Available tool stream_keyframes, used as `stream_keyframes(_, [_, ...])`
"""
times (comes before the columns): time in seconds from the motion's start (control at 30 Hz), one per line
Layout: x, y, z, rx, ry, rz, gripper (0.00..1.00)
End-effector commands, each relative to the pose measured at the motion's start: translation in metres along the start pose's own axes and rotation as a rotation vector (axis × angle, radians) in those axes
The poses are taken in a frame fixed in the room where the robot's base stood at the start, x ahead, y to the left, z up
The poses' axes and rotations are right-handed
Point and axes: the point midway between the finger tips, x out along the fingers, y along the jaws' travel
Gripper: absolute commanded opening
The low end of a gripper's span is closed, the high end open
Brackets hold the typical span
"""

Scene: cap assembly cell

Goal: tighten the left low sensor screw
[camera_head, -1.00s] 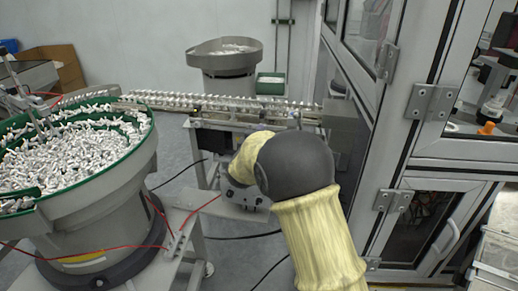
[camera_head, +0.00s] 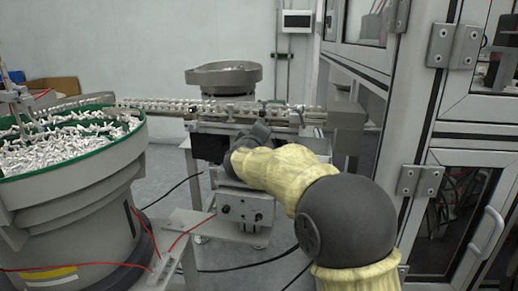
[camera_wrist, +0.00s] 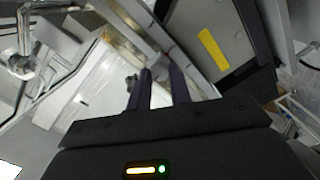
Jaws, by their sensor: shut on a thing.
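In the wrist view the two dark fingers of my gripper (camera_wrist: 161,80) stand a narrow gap apart. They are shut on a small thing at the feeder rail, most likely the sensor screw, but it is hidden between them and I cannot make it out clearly. A small dark knob-like part (camera_wrist: 131,80) shows just left of the left finger. In the head view my sleeved arm reaches to the linear feeder rail (camera_head: 215,105), and its wrist hides the gripper and the screw.
A bowl feeder (camera_head: 80,200) full of white parts stands at the left, with another bowl (camera_head: 224,78) behind the rail. A control box (camera_head: 245,207) hangs under the rail. The framed glass cabinet (camera_head: 405,150) closes off the right. Red and black cables run low.

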Motion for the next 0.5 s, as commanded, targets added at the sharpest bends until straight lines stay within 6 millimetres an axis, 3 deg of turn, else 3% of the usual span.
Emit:
stream_keyframes(0.03, [0.0001, -0.0071, 0.0031, 0.016, 0.001, -0.004, 0.0])
stream_keyframes(0.5, [-0.0001, -0.0029, 0.0005, 0.08, 0.003, -0.006, 0.0])
